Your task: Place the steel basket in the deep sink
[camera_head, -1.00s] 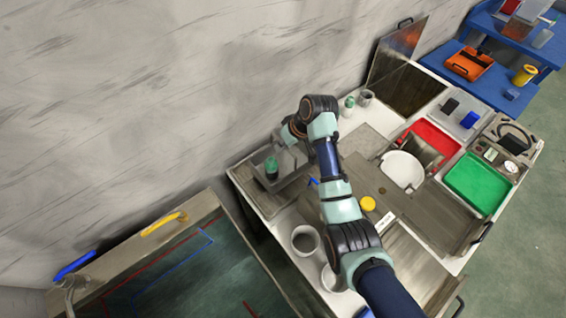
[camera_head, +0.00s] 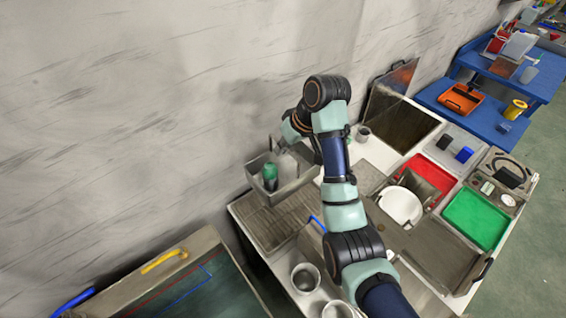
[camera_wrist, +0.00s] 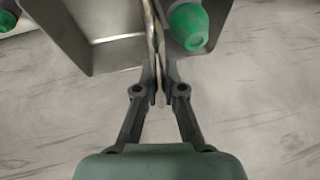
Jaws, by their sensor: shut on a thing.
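The steel basket (camera_head: 292,190) is a grey open-topped box, raised above the ribbed drainboard at the counter's left end. A green-capped container (camera_head: 269,176) stands in it. My gripper (camera_head: 281,150) is at the basket's upper rim, partly hidden by my arm.
Grey pots (camera_head: 305,278) stand at the counter's front left. Red and green trays (camera_head: 476,218) and a white plate (camera_head: 400,206) lie to the right. The wall is close behind the basket.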

